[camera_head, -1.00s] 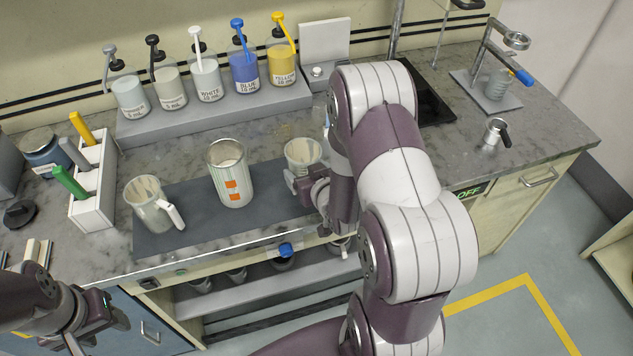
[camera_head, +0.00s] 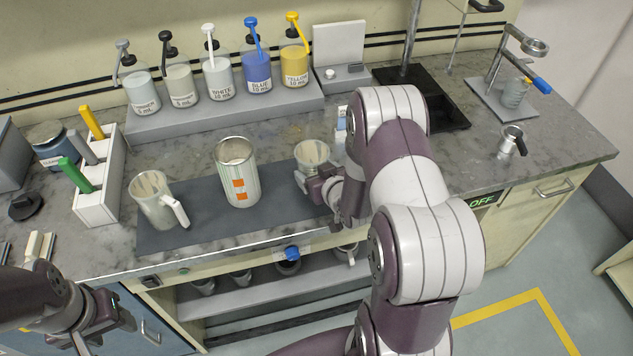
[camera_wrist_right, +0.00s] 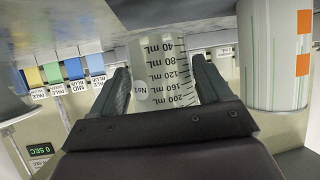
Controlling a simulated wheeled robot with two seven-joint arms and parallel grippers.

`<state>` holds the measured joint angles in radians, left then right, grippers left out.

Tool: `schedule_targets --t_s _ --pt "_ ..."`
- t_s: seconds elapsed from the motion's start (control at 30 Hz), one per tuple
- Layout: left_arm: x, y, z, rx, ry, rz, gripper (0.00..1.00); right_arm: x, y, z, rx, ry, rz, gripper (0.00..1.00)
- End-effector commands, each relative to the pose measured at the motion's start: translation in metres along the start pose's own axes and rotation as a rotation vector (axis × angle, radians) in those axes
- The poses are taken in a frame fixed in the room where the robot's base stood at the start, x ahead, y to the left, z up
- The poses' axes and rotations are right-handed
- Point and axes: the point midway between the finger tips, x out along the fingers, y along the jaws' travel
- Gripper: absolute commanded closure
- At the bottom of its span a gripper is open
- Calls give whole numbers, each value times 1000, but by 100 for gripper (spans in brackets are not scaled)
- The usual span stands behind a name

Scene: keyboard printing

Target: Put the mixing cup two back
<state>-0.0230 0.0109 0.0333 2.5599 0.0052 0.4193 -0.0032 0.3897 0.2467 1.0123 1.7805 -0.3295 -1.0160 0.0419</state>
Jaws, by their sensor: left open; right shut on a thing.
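A clear mixing cup (camera_head: 311,154) with a mL scale is at the right end of the dark mat (camera_head: 205,225). My right gripper (camera_head: 322,186) is shut on it from the front; the fingers stand on both sides of the cup (camera_wrist_right: 160,75) in the right wrist view. Its small label is hard to read. The gripper hides the cup's lower part, so I cannot tell whether it touches the mat. Another clear cup with a handle (camera_head: 155,203) stands at the mat's left end. My left gripper (camera_head: 112,322) is open and empty at the lower left.
A striped can with orange squares (camera_head: 239,172) stands mid-mat, left of the held cup. Pump bottles (camera_head: 217,78) line the raised shelf behind. A pen rack (camera_head: 98,185) is at left. Several cups (camera_head: 240,277) sit on the shelf under the counter.

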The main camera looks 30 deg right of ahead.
Motion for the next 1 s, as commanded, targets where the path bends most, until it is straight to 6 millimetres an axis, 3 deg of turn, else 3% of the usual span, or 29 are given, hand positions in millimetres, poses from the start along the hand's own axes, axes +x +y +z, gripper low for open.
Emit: schedule_targets --t_s 0.1,0.2,0.57,0.6,0.67,1.0 --pt "-2 0 0 0 0 0 48 10 0 23 1 -8 -1 77" --pt "-3 0 0 0 0 0 48 15 0 33 1 -5 -1 77" --pt "2 0 0 0 0 0 48 18 0 38 0 -3 0 77" --pt "2 0 0 0 0 0 48 18 0 38 0 -3 0 19" --pt "1 0 0 0 0 0 48 17 0 37 0 -3 0 0" --pt "-3 0 0 0 0 0 48 10 0 33 1 -3 1 0"
